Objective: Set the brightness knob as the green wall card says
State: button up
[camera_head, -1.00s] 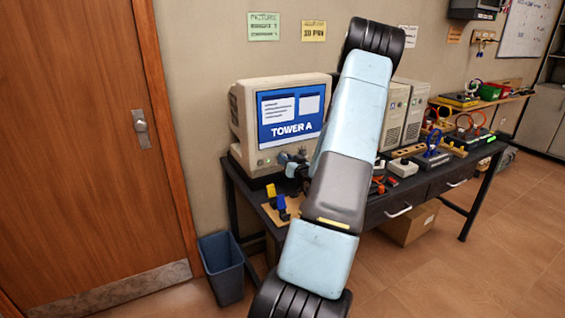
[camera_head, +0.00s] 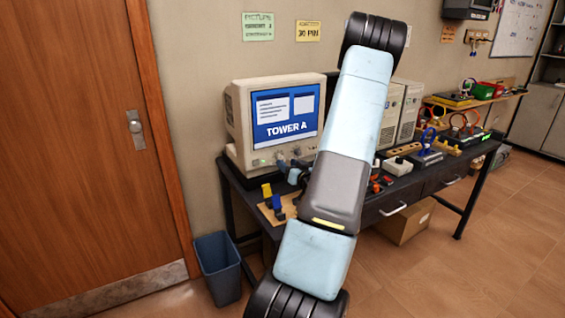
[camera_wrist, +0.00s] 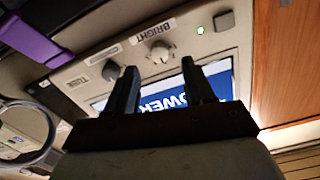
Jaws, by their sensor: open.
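The green wall card (camera_head: 258,26) hangs above the monitor (camera_head: 240,115); its heading looks like PICTURE, but its settings are too small to read surely. In the wrist view the monitor's lower bezel (camera_wrist: 240,50) shows tilted. A pale brightness knob (camera_wrist: 160,53) sits by a label that seems to read BRIGHT. A darker knob (camera_wrist: 110,70) is left of it. My gripper (camera_wrist: 159,66) is open, its fingertips just short of the bezel, with the pale knob in line with the gap. Contact cannot be told. In the head view my arm partly hides the monitor's right side.
A yellow card (camera_head: 307,32) hangs beside the green one. The black bench (camera_head: 235,185) holds yellow and blue pieces on a board (camera_head: 268,213), computer towers (camera_head: 408,110) and coloured tools. A blue bin (camera_head: 218,268) stands on the floor. A purple piece (camera_wrist: 32,42) shows at the wrist view's left.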

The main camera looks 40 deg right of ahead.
jog(key=v, duration=0.8)
jog(key=shift+s, duration=0.3)
jog(key=shift+w+a, duration=0.1)
jog(key=w+a+r+n+g, duration=0.3)
jog(key=w+a+r+g, duration=0.25)
jog(key=w+a, duration=0.2)
jog(key=a+r+g, duration=0.2)
jog(key=a+r, duration=0.7)
jog(key=s+a+r+n+g+y, duration=0.1)
jog(key=s+a+r, duration=0.3)
jog(key=s+a, duration=0.6)
jog(key=s+a+r+n+g+y, duration=0.1)
jog(key=s+a+r+g+y, duration=0.2)
jog(key=s+a, duration=0.7)
jog(key=shift+s+a+r, duration=0.3)
jog(key=shift+a+r, duration=0.7)
